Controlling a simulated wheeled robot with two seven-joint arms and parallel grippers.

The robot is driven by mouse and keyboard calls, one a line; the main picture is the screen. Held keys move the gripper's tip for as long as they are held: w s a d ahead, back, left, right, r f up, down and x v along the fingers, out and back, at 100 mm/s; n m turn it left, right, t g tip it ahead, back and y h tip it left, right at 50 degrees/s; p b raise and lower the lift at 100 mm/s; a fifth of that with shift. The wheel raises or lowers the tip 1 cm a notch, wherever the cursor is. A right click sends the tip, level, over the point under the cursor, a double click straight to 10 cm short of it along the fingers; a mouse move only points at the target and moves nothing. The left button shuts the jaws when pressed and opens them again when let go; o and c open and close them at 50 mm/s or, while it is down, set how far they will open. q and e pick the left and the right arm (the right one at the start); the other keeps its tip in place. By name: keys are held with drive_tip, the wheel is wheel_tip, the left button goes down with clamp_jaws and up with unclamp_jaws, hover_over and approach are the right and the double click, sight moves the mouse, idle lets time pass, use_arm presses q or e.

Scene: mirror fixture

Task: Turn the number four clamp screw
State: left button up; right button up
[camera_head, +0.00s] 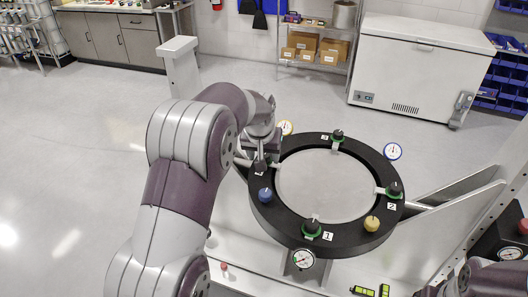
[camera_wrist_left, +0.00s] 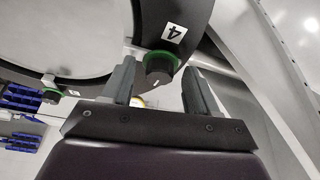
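The number four clamp screw is a dark round knob (camera_wrist_left: 158,72) on a green ring, beside the white label "4" (camera_wrist_left: 174,33) on the black ring fixture (camera_wrist_left: 205,12). In the left wrist view my left gripper (camera_wrist_left: 160,66) is open, with one finger on each side of this knob. I cannot tell whether the fingers touch it. In the head view my left gripper (camera_head: 264,156) is at the left side of the fixture (camera_head: 276,219) and mostly hides the knob and its label. My right gripper is out of view; part of my right arm shows at the lower right.
Clamp screws one (camera_head: 312,227), two (camera_head: 393,190) and three (camera_head: 337,136) stand around the mirror (camera_head: 325,185). A white chest freezer (camera_head: 420,68) stands behind.

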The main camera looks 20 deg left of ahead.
use_arm(q)
drive_tip(key=shift+r, duration=0.2)
drive_tip(key=shift+r, duration=0.25)
drive_tip(key=v, duration=1.2)
drive_tip(key=shift+s, duration=0.2)
